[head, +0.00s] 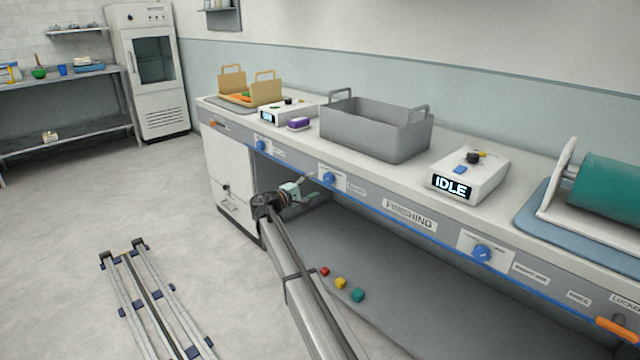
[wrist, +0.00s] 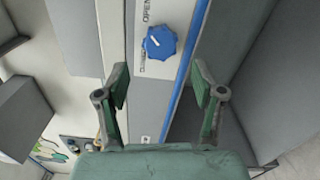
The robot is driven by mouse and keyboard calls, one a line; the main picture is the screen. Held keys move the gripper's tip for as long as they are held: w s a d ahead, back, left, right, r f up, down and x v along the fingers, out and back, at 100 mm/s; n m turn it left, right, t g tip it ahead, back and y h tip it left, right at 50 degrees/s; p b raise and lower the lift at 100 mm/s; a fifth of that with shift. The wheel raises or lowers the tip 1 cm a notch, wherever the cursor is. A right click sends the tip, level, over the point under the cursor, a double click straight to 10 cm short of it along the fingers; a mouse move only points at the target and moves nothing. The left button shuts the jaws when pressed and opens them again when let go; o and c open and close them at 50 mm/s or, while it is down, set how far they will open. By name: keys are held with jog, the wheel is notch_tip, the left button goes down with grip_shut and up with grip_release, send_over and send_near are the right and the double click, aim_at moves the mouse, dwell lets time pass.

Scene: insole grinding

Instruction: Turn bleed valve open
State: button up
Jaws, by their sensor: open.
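A blue fluted knob (wrist: 160,42) on a white plate, with OPEN lettered above and a partly readable label below, shows in the wrist view. It appears to be the blue knob (head: 328,178) on the bench's front panel in the head view. A small white mark is on its face, but I cannot tell which label it points to. My gripper (wrist: 160,80) is open and empty. The knob lies ahead of the gap between its fingers, apart from them. In the head view my gripper (head: 308,190) is just left of and below that knob.
Other blue knobs (head: 482,253) sit along the same front panel. A grey bin (head: 375,133), an IDLE display box (head: 468,176) and a green roller (head: 610,190) stand on the bench top. Small coloured cubes (head: 341,283) lie below.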

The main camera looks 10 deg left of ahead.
jog(key=v, duration=0.6)
jog(key=shift+s, duration=0.25)
jog(key=shift+a, duration=0.1)
